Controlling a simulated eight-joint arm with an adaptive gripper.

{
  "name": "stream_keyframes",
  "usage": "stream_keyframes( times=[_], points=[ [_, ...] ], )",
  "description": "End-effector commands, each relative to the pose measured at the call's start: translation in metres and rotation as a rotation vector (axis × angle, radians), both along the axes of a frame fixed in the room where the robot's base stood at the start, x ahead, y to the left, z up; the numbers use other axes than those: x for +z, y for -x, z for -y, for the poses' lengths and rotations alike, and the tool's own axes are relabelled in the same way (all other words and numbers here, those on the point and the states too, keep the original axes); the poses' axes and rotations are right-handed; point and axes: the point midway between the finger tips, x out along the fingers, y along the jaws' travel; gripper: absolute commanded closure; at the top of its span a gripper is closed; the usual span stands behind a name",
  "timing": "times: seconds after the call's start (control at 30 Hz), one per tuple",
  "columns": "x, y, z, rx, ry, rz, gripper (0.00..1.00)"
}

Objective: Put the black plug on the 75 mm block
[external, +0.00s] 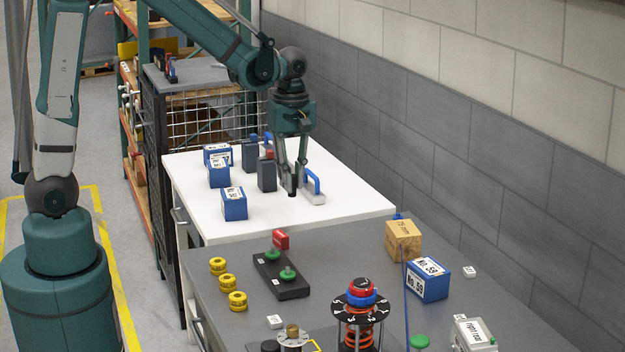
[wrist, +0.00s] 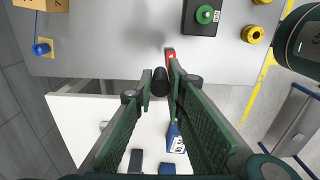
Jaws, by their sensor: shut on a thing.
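My gripper (external: 291,184) points down over the white table and is shut on a small black plug (external: 292,191). In the wrist view the black plug (wrist: 160,84) sits between the tips of my gripper (wrist: 160,76), apart from any surface as far as I can tell. The wooden block (external: 403,244), with a dark label on top that is hard to read, stands on the grey bench to the right of my gripper and nearer the camera. Part of the block (wrist: 48,6) shows at the wrist view's top left; its visible top is bare.
A blue-and-white box (external: 428,280) stands beside the wooden block, and a blue knob (wrist: 42,48) lies near it. A red block (external: 281,240), a black base with green knobs (external: 282,277), yellow rings (external: 228,283) and a red-topped dial stack (external: 361,305) occupy the grey bench.

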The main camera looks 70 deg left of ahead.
Motion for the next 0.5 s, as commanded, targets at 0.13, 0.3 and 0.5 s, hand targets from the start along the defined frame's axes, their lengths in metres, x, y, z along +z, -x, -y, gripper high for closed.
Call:
stream_keyframes(
  times=[0.13,0.3,0.5],
  points=[
    [0.009,-0.037,0.014,0.013,0.0,0.0,0.95],
    [0.016,-0.078,0.031,0.033,0.0,0.001,0.95],
    [0.023,-0.123,0.054,0.056,0.0,0.001,0.95]
  ],
)
